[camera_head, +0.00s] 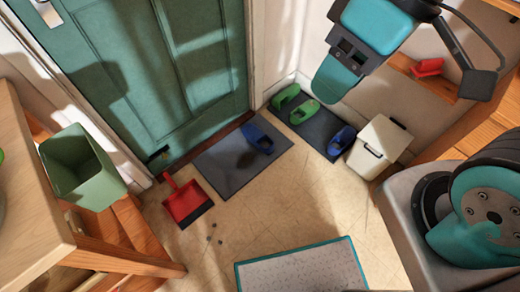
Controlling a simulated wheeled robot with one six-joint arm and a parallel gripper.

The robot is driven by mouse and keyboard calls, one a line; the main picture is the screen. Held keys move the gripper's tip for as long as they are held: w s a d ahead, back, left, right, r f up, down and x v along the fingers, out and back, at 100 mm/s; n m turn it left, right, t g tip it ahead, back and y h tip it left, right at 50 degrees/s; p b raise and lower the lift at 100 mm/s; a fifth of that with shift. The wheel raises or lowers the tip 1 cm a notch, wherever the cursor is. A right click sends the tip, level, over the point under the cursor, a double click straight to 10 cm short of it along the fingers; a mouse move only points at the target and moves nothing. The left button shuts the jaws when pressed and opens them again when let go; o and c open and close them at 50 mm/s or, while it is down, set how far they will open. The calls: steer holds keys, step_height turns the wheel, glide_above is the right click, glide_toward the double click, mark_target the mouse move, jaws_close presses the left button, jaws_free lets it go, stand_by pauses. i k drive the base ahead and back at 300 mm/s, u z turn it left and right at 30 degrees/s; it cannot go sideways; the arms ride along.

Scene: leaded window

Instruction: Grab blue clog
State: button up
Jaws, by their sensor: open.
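One blue clog (258,138) lies on the dark grey mat in front of the teal door, near the mat's upper right. A second blue clog (342,140) lies at the right end of another dark mat by the wall, beside a white bin. My gripper (345,65) is at the top right, teal and dark, raised and apart from both clogs. It is open and holds nothing that I can see; its fingertips are hard to make out.
Two green clogs (304,112) share the wall mat (318,130). A lidded white bin (378,147) stands right of it. A red dustpan (186,202) lies left of the door mat (225,165). A teal-edged rug (303,268) lies in front, with open floor between.

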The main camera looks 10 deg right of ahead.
mark_target(252, 134)
steer(key=u, duration=0.15)
steer(key=i, duration=1.1)
steer(key=z, duration=0.35)
